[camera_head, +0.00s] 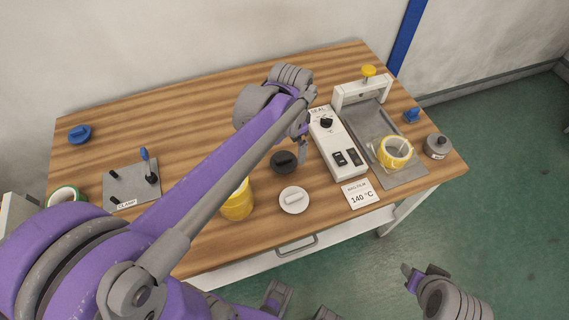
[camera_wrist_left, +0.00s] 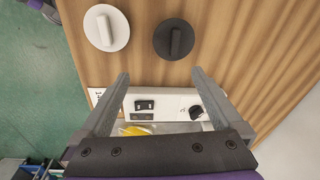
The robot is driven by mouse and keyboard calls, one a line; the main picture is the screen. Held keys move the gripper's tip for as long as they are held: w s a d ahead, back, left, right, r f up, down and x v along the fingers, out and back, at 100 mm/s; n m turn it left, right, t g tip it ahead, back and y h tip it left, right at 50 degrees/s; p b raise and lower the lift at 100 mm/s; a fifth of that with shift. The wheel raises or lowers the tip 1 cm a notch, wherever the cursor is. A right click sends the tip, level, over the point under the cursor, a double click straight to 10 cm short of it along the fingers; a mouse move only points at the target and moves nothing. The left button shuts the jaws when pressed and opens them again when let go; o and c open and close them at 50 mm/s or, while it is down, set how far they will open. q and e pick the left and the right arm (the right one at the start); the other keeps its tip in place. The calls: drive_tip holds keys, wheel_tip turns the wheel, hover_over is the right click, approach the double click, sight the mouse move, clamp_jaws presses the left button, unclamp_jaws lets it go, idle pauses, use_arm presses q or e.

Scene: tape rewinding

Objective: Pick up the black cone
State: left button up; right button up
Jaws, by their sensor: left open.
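The black cone (camera_head: 284,161) shows as a low dark round piece with a raised grip bar. It lies on the wooden table left of the white control box, and it also shows at the top of the left wrist view (camera_wrist_left: 175,39). My left gripper (camera_head: 303,150) is above the table beside the black cone, partly hidden by its own arm. In the left wrist view its two fingers (camera_wrist_left: 160,82) are spread, with nothing between them and the cone ahead of the tips. Part of my right arm shows at the lower right; its fingers are unclear.
A similar white piece (camera_head: 293,200) lies near the black cone, with a yellow roll (camera_head: 237,202) to the left. The control box (camera_head: 338,147) and a sealing press (camera_head: 361,93) stand right. A clamp plate (camera_head: 132,186) is left. Bare wood lies at the back.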

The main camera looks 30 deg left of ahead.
sight(291, 156)
use_arm(q)
drive_tip(key=w, duration=0.1)
drive_tip(key=w+a+f+m, duration=0.1)
drive_tip(key=w+g, duration=0.1)
drive_tip(key=shift+w+a+f+m, duration=0.1)
drive_tip(key=shift+a+f+m, duration=0.15)
drive_tip(key=shift+m, duration=0.15)
wheel_tip(291, 156, down, 6)
drive_tip(key=shift+w+r+b, duration=0.1)
drive_tip(key=shift+w+b, duration=0.05)
drive_tip(key=shift+b, duration=0.35)
drive_tip(key=f, duration=0.5)
drive_tip(key=shift+a, duration=0.25)
drive_tip(key=shift+s, duration=0.2)
drive_tip(key=c, duration=0.9)
